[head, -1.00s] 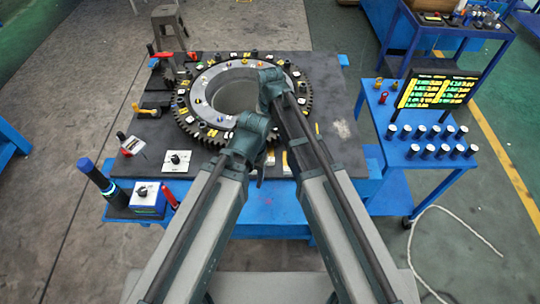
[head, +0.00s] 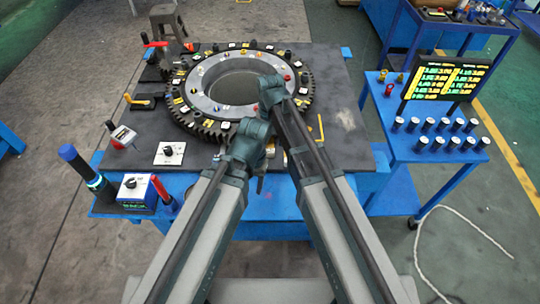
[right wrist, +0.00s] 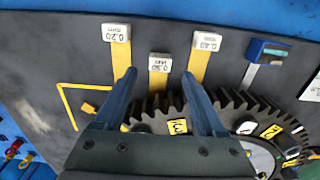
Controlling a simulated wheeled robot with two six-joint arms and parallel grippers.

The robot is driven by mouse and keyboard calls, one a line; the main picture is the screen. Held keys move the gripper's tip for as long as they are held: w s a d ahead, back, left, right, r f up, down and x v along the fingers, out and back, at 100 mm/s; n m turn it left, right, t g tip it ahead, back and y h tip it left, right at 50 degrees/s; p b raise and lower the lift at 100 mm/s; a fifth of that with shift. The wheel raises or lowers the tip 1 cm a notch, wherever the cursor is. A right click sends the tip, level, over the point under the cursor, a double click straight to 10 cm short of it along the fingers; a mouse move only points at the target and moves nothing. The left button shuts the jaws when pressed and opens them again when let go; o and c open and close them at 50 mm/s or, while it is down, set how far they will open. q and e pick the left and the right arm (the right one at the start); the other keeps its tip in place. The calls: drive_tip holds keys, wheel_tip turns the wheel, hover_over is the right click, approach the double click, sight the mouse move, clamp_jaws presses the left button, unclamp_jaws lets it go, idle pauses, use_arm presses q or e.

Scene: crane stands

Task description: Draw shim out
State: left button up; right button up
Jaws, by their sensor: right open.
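My right gripper (right wrist: 159,76) is open in the right wrist view, its two dark fingers apart. Between the fingertips is the white tag of the middle shim (right wrist: 159,64), whose label I cannot read surely. The tag touches neither finger visibly. A shim tagged 0.20 (right wrist: 117,34) lies left of it and one tagged 0.40 (right wrist: 207,42) right of it, both on yellow strips. The strips run toward the toothed ring gear (right wrist: 245,100). In the head view the ring gear (head: 184,107) lies on the table, and my arms hide most of the shim area.
The dark table (head: 345,95) carries a knobbed plate (head: 169,153) at left. A blue-capped flashlight (head: 85,170) and a small boxed device (head: 137,193) stand near the front left. A blue side cart (head: 400,167) holds a display (head: 445,80) and several dark cylinders.

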sight(270, 150)
use_arm(q)
wheel_tip(270, 150, down, 5)
drive_tip(key=b, duration=0.4)
use_arm(e)
wheel_tip(270, 150, down, 5)
drive_tip(key=shift+f, duration=0.1)
clamp_jaws()
idle(0.9)
